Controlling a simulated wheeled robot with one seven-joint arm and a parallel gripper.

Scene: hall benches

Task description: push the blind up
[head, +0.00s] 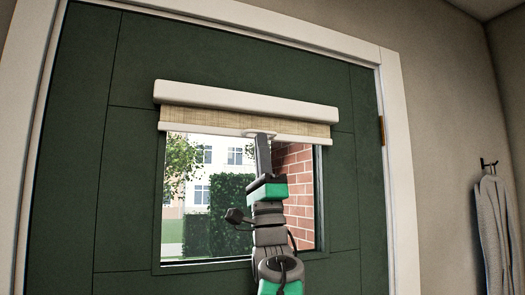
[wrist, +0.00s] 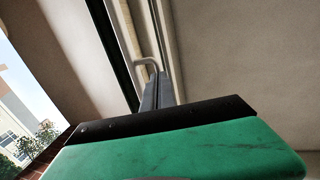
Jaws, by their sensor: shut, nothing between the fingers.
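The beige woven blind (head: 235,121) hangs as a short strip below its white head box (head: 245,101) on the dark green door. Its pale bottom bar (head: 300,138) crosses the top of the window, and most of the glass below is uncovered. My gripper (head: 262,136) is shut and empty, pointing up, with its tips at the middle of the bottom bar. In the wrist view, the shut fingers (wrist: 158,88) reach up to a small white curved pull (wrist: 150,64) by the blind. Whether they touch it I cannot tell.
The green door (head: 85,150) sits in a white frame (head: 400,170) with a hinge at its right. A grey garment (head: 494,225) hangs from a hook (head: 487,163) on the right wall. Trees and brick show through the window.

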